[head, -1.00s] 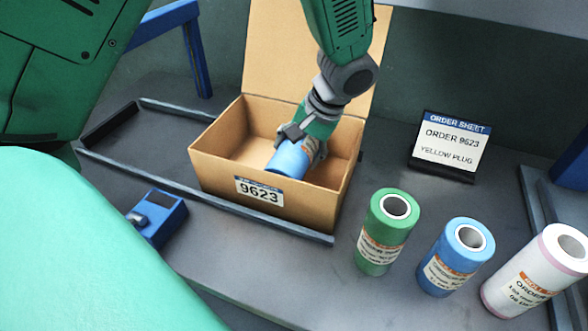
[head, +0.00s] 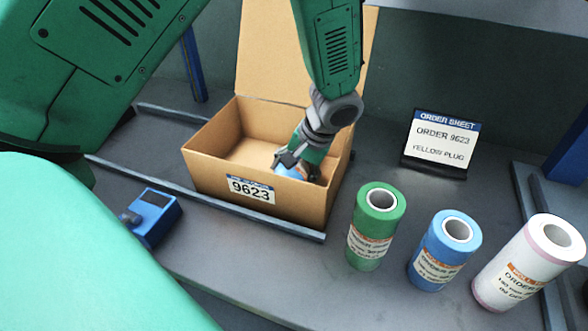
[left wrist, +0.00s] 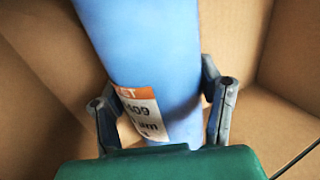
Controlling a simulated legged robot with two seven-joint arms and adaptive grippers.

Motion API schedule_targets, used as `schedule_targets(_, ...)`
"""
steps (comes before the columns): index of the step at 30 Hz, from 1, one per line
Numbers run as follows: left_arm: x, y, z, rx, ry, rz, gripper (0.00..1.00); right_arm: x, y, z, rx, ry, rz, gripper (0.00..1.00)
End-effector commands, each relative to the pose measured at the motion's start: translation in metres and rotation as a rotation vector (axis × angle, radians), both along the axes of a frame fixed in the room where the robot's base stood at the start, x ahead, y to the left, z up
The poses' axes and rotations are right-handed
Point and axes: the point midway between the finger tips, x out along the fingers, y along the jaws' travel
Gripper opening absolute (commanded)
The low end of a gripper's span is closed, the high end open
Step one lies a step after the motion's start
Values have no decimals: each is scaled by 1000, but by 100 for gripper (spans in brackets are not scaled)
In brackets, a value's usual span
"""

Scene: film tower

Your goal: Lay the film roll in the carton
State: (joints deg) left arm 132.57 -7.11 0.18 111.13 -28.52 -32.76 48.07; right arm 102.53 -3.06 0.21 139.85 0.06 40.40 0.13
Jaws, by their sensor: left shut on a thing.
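My left gripper (head: 297,168) reaches down inside the open carton (head: 220,180) and is shut on a blue film roll (head: 289,172). In the head view the carton's front wall, labelled 9623, hides most of this roll. In the left wrist view the blue roll (left wrist: 150,60) lies between the two fingers and shows an orange and white label. Brown carton walls surround it there. I cannot tell whether the roll touches the carton's floor. My right gripper is not in view.
A green roll (head: 374,230), another blue roll (head: 443,252) and a white roll with pink ends (head: 530,262) stand right of the carton. An order sheet (head: 439,142) reading ORDER 9623, YELLOW PLUG stands behind them.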

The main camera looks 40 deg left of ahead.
Motion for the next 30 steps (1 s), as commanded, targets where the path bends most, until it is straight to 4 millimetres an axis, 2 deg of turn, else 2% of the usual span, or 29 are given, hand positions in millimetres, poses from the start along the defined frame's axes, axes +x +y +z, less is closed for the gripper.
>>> schedule_targets(2,0,4,-3,-2,0,4,9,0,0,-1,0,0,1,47)
schedule_targets(3,-1,6,-4,-6,1,4,67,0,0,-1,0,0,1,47)
schedule_targets(4,-1,7,-4,-7,0,5,78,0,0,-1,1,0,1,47)
schedule_targets(5,-1,8,-4,-8,0,5,81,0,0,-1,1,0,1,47)
schedule_targets(19,0,1,-4,2,7,4,81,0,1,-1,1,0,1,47)
schedule_targets(30,-1,6,-4,-4,3,5,81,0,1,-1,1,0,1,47)
